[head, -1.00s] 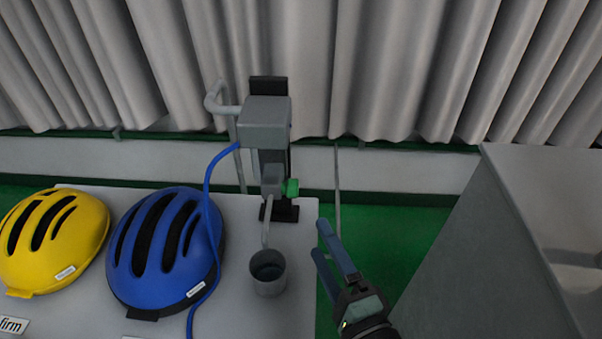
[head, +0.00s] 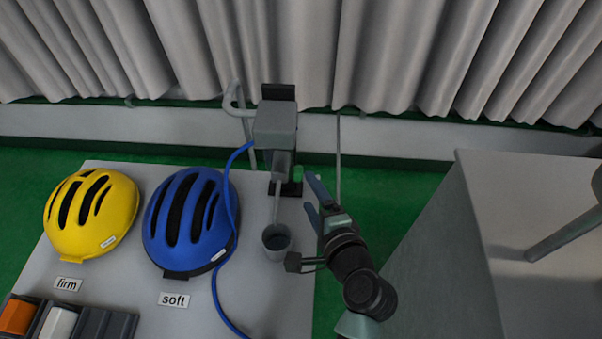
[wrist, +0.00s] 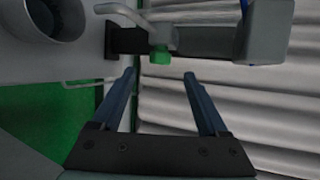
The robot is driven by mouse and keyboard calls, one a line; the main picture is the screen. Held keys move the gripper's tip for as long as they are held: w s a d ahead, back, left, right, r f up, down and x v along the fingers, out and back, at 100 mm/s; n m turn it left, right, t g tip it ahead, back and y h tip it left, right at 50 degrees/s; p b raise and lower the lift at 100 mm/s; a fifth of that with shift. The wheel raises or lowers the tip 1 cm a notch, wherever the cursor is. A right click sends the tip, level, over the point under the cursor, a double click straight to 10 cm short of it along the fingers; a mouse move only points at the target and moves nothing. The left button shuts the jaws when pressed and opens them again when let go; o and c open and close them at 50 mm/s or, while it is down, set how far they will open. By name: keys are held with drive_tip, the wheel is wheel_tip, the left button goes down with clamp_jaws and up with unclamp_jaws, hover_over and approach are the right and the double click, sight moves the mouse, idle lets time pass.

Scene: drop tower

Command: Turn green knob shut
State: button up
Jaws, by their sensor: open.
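The green knob (head: 298,173) sits on the right side of the grey dispenser (head: 275,125), near its spout. In the wrist view the green knob (wrist: 160,55) shows ahead of the fingers, between their lines and apart from them. My gripper (head: 312,193) is open and empty, just right of and below the knob in the head view. In the wrist view my gripper (wrist: 158,76) shows both blue fingers spread, with nothing between them. A grey cup (head: 277,242) stands under the spout; it also shows in the wrist view (wrist: 84,28).
A blue hose (head: 228,200) runs from the dispenser across the grey table (head: 265,295). Blue (head: 188,222) and yellow (head: 92,213) helmets lie left. A large grey block (head: 430,240) stands right of my arm. Grey curtains (head: 400,60) hang behind.

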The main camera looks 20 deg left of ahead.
sight(301, 179)
drive_tip(key=x, duration=0.7)
drive_tip(key=shift+w, duration=0.1)
clamp_jaws()
